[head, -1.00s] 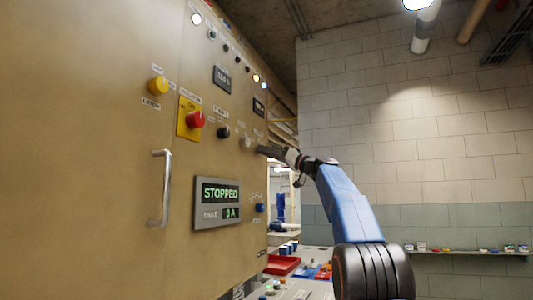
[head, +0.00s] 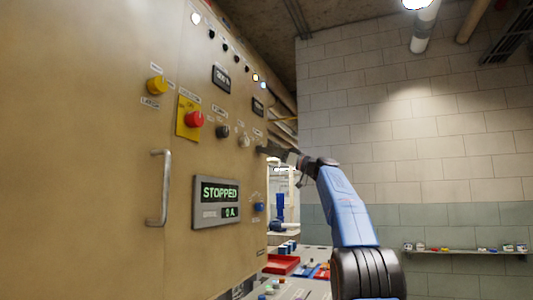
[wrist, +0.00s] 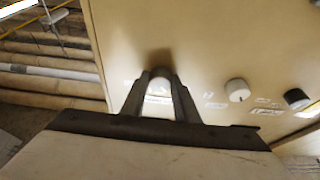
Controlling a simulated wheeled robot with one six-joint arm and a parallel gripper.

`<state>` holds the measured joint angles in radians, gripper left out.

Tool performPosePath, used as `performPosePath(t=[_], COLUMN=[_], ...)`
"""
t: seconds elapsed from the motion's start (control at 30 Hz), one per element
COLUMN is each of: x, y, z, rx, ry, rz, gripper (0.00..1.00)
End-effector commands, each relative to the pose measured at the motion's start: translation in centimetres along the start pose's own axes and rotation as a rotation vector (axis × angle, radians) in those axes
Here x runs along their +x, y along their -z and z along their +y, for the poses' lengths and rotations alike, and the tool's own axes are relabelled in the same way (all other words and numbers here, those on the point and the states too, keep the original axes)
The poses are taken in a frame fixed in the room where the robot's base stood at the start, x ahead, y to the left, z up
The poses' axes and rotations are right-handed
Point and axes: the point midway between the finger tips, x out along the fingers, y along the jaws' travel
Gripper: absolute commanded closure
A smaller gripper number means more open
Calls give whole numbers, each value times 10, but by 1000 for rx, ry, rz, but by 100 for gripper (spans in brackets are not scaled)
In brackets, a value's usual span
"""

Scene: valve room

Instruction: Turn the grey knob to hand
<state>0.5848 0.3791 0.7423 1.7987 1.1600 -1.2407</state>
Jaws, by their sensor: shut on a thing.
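A pale grey knob (wrist: 158,88) sits on the tan panel between the two fingers of my gripper (wrist: 160,100) in the wrist view. The fingers are shut on its sides. In the head view my gripper (head: 264,151) reaches the panel's right edge from the right and hides this knob. A second, off-white knob (head: 245,141) stands on the panel just left of my gripper and is free; it also shows in the wrist view (wrist: 238,90). A black knob (head: 222,131) is beyond it, also in the wrist view (wrist: 296,98).
The panel carries a red button (head: 195,119) on a yellow plate, a yellow button (head: 157,86), a metal handle (head: 160,188) and a display (head: 217,203) reading STOPPED. A blue button (head: 259,207) is below my gripper. A red tray (head: 281,264) lies lower down.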

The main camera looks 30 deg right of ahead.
Motion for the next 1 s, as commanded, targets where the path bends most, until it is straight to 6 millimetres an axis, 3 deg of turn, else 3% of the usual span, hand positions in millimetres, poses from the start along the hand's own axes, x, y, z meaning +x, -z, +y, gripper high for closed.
performPosePath(t=[0.03,0.07,0.1,0.13,0.57,1.0], x=[0,0,0,0,-10,-92], y=[-1,-1,-1,-1,1,1], z=[1,1,1,1,0,0], rx=[0,1,1,1,1,0], ry=[0,0,0,0,-1,-3], rz=[-2,-2,-2,-2,-1,0], gripper=[95,65,56,54,54,54])
